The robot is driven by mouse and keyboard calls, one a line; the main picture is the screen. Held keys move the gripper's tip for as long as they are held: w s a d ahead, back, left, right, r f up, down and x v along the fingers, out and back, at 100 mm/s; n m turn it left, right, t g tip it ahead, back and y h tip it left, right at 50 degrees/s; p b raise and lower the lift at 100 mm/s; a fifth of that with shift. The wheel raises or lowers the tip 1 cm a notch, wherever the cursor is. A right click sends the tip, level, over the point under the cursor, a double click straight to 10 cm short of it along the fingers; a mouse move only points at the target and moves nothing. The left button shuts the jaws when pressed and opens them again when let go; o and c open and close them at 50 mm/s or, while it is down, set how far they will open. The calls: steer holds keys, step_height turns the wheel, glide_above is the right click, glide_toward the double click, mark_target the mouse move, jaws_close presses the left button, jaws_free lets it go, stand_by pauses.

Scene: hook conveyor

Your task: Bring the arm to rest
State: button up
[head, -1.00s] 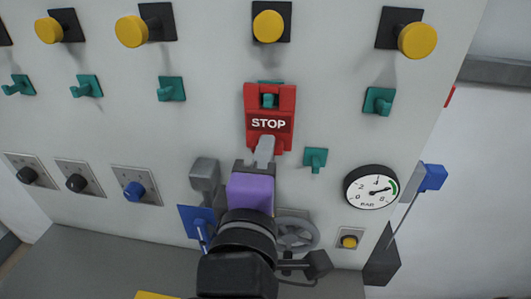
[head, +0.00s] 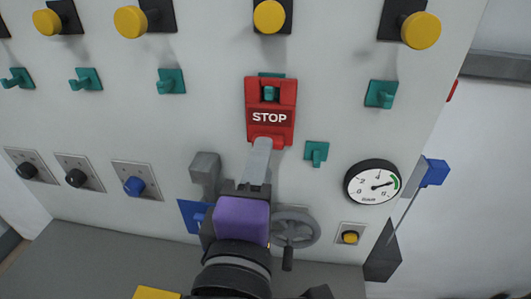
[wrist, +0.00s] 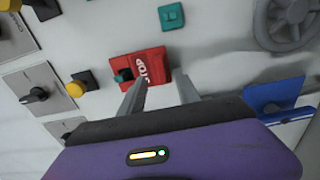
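A red STOP tag (head: 270,113) hangs on a teal hook (head: 270,93) on the grey panel in the head view. In the wrist view the tag (wrist: 141,68) shows beyond the fingers. My gripper (head: 259,155) is below the tag in the head view, its purple body (head: 242,220) lower down. In the wrist view the two fingers (wrist: 161,90) stand apart with panel visible between them, so the gripper is open and empty. The left finger tip overlaps the tag's lower edge in the wrist view; I cannot tell whether they touch.
Other teal hooks (head: 380,94) and yellow buttons (head: 420,30) stick out from the panel. A handwheel (head: 297,228), a gauge (head: 372,182), a grey lever block (head: 206,171) and rotary knobs (head: 134,186) surround my gripper. A blue flag-like part (head: 433,172) stands at the right.

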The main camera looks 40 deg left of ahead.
steer(key=v, duration=0.3)
steer(key=shift+s+d, duration=0.15)
steer(key=shift+s, duration=0.05)
